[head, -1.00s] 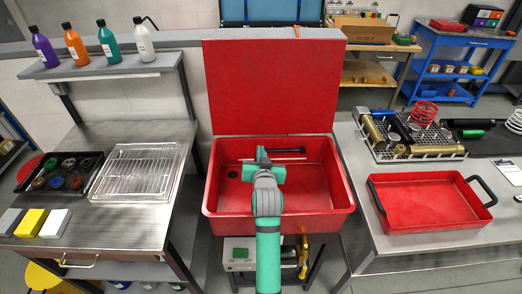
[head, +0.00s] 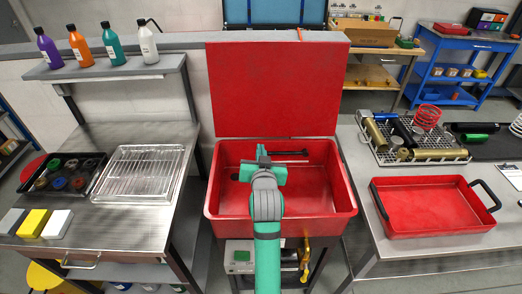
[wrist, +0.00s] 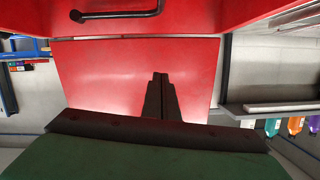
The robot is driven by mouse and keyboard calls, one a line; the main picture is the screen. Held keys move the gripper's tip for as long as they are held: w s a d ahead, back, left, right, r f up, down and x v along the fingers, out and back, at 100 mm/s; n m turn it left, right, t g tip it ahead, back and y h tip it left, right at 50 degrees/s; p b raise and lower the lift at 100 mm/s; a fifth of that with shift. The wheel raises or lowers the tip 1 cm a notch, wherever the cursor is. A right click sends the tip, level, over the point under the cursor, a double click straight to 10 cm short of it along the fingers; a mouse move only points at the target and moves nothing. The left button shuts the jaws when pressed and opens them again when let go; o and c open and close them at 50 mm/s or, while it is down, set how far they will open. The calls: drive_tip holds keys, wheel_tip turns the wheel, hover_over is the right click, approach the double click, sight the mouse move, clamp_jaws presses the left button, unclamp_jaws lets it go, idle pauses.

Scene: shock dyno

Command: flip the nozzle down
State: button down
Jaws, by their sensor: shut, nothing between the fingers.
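The nozzle (head: 290,153) is a thin dark pipe lying across the back of the red wash basin (head: 338,205), just below the raised lid. In the wrist view it shows at the top as a black bar (wrist: 115,15) with a bent end at its right. My gripper (wrist: 160,76) has its dark fingers shut together with nothing between them. In the wrist view the fingertips are apart from the nozzle. In the head view my arm and hand hide the fingertips and part of the basin, close to the left end of the nozzle.
The red lid (head: 275,90) stands upright behind the basin. A table with a wire rack tray (head: 140,172) is at left, below a shelf of bottles (head: 110,45). A table with a red handled tray (head: 430,205) is at right. The basin's right part is open.

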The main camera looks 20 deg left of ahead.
drive_tip(key=v, duration=0.7)
drive_tip(key=shift+a, duration=0.25)
